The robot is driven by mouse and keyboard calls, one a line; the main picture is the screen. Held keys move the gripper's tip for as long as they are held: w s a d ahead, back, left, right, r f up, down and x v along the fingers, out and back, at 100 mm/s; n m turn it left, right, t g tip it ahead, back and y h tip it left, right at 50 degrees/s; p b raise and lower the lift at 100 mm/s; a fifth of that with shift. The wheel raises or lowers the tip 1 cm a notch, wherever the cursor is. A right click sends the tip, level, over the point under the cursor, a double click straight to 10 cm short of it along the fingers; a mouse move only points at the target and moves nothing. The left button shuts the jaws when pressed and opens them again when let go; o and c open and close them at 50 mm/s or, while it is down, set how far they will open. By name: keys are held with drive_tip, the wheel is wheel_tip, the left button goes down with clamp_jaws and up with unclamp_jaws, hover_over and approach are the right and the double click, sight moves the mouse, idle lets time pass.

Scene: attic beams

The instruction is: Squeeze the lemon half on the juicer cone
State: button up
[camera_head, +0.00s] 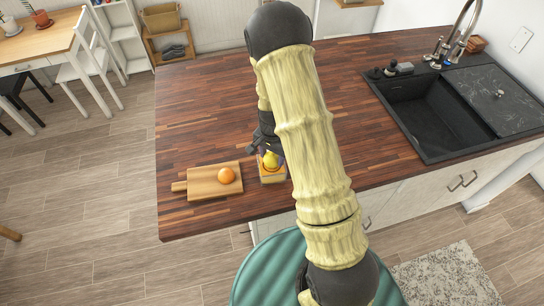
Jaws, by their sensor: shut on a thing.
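My gripper (266,152) points down near the counter's front edge, partly hidden by my arm. It is shut on the yellow lemon half (270,160). The lemon half is at the top of the juicer (272,177), a small yellowish, box-like thing with an orange-toned rim. The cone is hidden beneath the lemon half and gripper, so I cannot tell whether the lemon half touches it. The juicer stands on the dark wood counter, just right of the cutting board.
A wooden cutting board (205,190) with an orange fruit (227,175) on it lies left of the juicer. A black sink (430,115) with a tap (452,45) is at the right. The counter (200,100) behind and left of my gripper is clear.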

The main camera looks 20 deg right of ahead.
drive_tip(key=shift+r+n, duration=0.1)
drive_tip(key=shift+n, duration=1)
drive_tip(key=shift+r+p, duration=2.65)
drive_tip(key=shift+r, duration=0.9)
drive_tip(key=shift+f, duration=0.15)
